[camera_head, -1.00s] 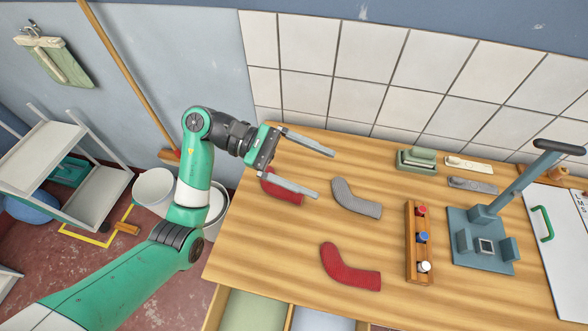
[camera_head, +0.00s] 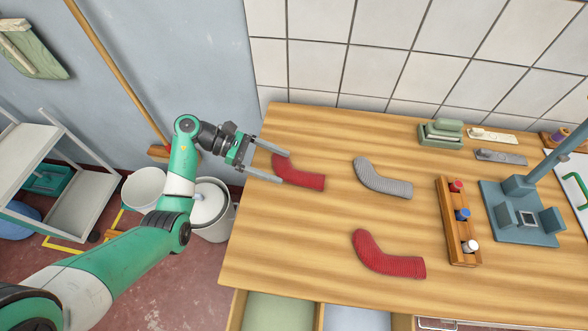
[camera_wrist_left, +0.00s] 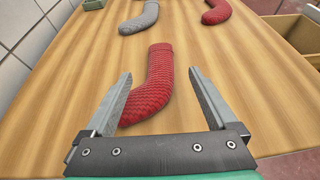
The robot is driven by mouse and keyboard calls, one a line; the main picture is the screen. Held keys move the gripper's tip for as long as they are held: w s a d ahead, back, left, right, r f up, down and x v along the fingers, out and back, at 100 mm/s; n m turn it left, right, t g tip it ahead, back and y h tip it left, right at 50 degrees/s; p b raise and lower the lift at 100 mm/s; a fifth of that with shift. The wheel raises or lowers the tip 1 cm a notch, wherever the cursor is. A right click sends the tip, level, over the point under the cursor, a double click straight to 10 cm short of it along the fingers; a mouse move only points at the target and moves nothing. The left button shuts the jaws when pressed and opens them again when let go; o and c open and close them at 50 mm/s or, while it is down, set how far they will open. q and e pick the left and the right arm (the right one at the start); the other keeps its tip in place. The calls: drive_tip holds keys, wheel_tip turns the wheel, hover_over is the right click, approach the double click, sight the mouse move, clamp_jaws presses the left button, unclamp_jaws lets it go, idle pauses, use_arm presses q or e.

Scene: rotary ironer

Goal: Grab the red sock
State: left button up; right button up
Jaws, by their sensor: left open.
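A red sock (camera_head: 298,172) lies on the left part of the wooden table in the head view. My left gripper (camera_head: 285,167) is open beside its left end, with one finger at each side of the sock. In the left wrist view, that red sock (camera_wrist_left: 152,82) lies ahead, its near end between the open fingers of my left gripper (camera_wrist_left: 160,85); nothing is gripped. A second red sock (camera_head: 386,257) lies near the table's front edge and also shows in the wrist view (camera_wrist_left: 217,12). My right gripper is not in view.
A grey sock (camera_head: 382,180) lies to the right of the nearer red sock. A wooden rack (camera_head: 456,222) with colored spools and a blue-grey press (camera_head: 519,218) stand farther right. White buckets (camera_head: 210,207) stand on the floor left of the table (camera_head: 300,225). The tabletop between the socks is clear.

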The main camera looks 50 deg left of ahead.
sight(313, 178)
use_arm(q)
drive_tip(key=x, duration=0.8)
drive_tip(key=shift+d+f, duration=0.1)
drive_tip(key=c, duration=1.4)
drive_tip(key=shift+r+p, duration=0.3)
drive_tip(key=shift+r, duration=0.05)
wheel_tip(313, 178, up, 2)
drive_tip(key=shift+r, duration=0.1)
drive_tip(key=d+r, duration=0.3)
drive_tip(key=d, duration=0.1)
drive_tip(key=d+r+p, duration=0.1)
drive_tip(key=d+r, duration=0.2)
drive_tip(key=d, duration=0.2)
drive_tip(key=s+d+r+p, duration=0.1)
drive_tip(key=d+r, duration=0.3)
drive_tip(key=d, duration=0.1)
drive_tip(key=shift+s+r, duration=0.1)
